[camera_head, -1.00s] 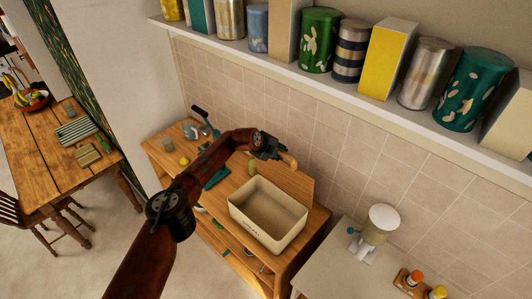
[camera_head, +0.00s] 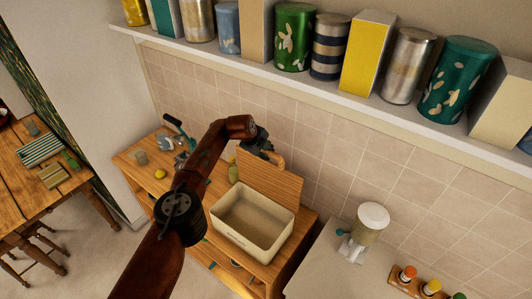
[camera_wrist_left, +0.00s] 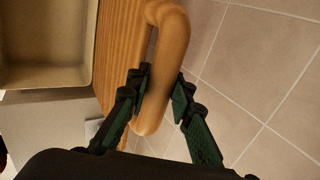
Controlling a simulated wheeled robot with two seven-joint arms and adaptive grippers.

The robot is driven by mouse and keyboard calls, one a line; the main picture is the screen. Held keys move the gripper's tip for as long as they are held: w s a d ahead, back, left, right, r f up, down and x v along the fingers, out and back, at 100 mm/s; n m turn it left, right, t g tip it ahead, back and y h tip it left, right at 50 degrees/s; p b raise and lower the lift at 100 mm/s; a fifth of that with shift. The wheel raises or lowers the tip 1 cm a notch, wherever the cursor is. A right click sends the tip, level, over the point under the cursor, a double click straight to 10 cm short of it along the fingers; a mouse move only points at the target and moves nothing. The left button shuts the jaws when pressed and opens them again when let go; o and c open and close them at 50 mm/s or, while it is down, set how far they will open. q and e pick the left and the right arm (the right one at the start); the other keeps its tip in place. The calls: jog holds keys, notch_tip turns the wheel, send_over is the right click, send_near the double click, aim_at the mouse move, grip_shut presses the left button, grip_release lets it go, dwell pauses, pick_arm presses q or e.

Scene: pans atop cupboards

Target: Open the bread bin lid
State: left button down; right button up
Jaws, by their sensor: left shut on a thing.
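The cream bread bin (camera_head: 240,242) stands on the wooden cupboard with its inside exposed, and it also shows in the wrist view (camera_wrist_left: 45,40). Its wooden lid (camera_head: 275,186) stands nearly upright along the bin's back side. A rounded wooden handle (camera_head: 275,159) sits at the lid's top edge. My left gripper (camera_head: 264,151) is at this handle. In the wrist view its two green-padded fingers (camera_wrist_left: 162,82) are on either side of the handle (camera_wrist_left: 168,45), shut on it, with the lid's grained face (camera_wrist_left: 122,40) behind. My right gripper is in neither view.
The tiled wall (camera_head: 330,180) is close behind the lid. A shelf (camera_head: 280,75) of canisters runs above. A yellow-green bottle (camera_head: 233,173) and a lemon (camera_head: 160,174) are left of the bin. A white-lidded dispenser (camera_head: 367,225) stands on the right counter.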

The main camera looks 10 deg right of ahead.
pick_arm(q)
jog(key=shift+d+r, duration=0.25)
jog(key=shift+d, duration=0.05)
jog(key=c, duration=2.1)
grip_release()
jog(key=o, duration=0.4)
jog(key=shift+w+d+f, duration=0.1)
jog(key=shift+d+f, duration=0.05)
jog(key=shift+f, duration=0.05)
jog(key=shift+a, duration=0.3)
jog(key=shift+a+r, duration=0.1)
jog(key=shift+r, duration=0.4)
jog(key=v, duration=1.1)
jog(key=shift+s, duration=0.2)
